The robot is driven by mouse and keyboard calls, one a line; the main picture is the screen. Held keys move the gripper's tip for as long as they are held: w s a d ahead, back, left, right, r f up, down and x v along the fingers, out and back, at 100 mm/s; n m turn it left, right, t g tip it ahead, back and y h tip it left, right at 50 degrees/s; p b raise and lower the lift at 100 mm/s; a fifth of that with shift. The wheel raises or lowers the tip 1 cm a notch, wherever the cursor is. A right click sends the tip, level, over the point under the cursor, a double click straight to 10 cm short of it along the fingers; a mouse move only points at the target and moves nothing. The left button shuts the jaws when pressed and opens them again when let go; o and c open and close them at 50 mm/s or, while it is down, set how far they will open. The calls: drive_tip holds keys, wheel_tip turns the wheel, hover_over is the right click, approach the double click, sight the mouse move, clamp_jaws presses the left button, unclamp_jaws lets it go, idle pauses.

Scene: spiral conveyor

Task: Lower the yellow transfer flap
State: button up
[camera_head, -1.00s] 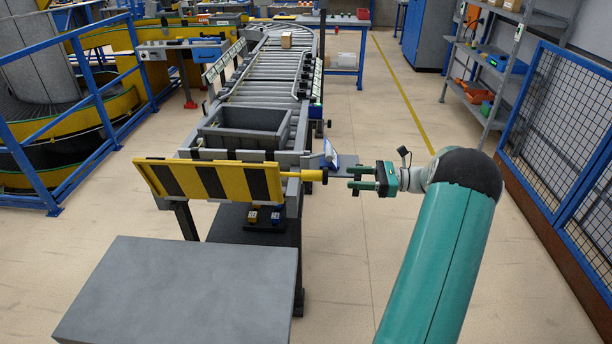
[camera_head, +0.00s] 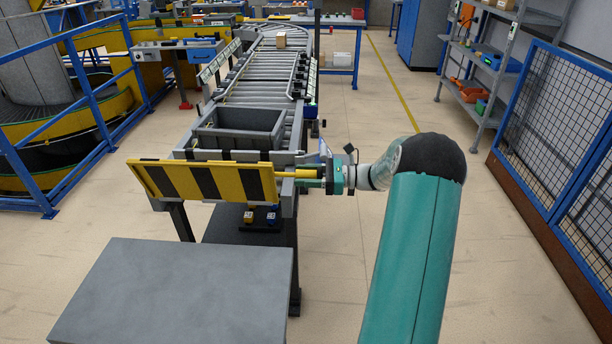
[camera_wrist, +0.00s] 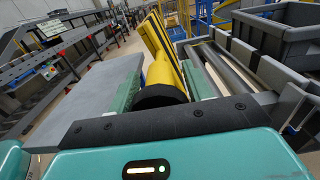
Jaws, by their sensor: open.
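The transfer flap (camera_head: 205,181) is a yellow plate with black stripes, raised across the near end of the roller conveyor. A yellow cylindrical handle (camera_head: 305,172) sticks out from its right end. My gripper (camera_head: 312,179) is open at the handle, with its fingers around it. In the wrist view the handle (camera_wrist: 163,80) lies between the two green fingers (camera_wrist: 160,92), its dark round end close to the palm. The striped flap (camera_wrist: 158,38) stretches away beyond it. Whether the fingers touch the handle cannot be told.
A grey tote (camera_head: 240,131) sits on the rollers behind the flap. A grey flat-topped table (camera_head: 175,290) stands in front of it. A small box (camera_head: 281,39) is farther up the conveyor. Blue mesh fencing (camera_head: 560,140) stands at the right, with open floor before it.

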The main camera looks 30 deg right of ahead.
clamp_jaws()
drive_tip(key=shift+s+a, duration=0.1)
drive_tip(key=shift+s, duration=0.05)
drive_tip(key=s+a+f+n, duration=0.3)
drive_tip(key=s+f+n, duration=0.1)
drive_tip(key=f+n, duration=0.2)
drive_tip(key=s+a+f+n, duration=0.3)
drive_tip(key=s+f+n, duration=0.1)
drive_tip(key=f+n, duration=0.3)
drive_tip(key=shift+s+a+f+n, duration=0.2)
drive_tip(key=shift+f+n, duration=0.1)
drive_tip(key=shift+f, duration=0.85)
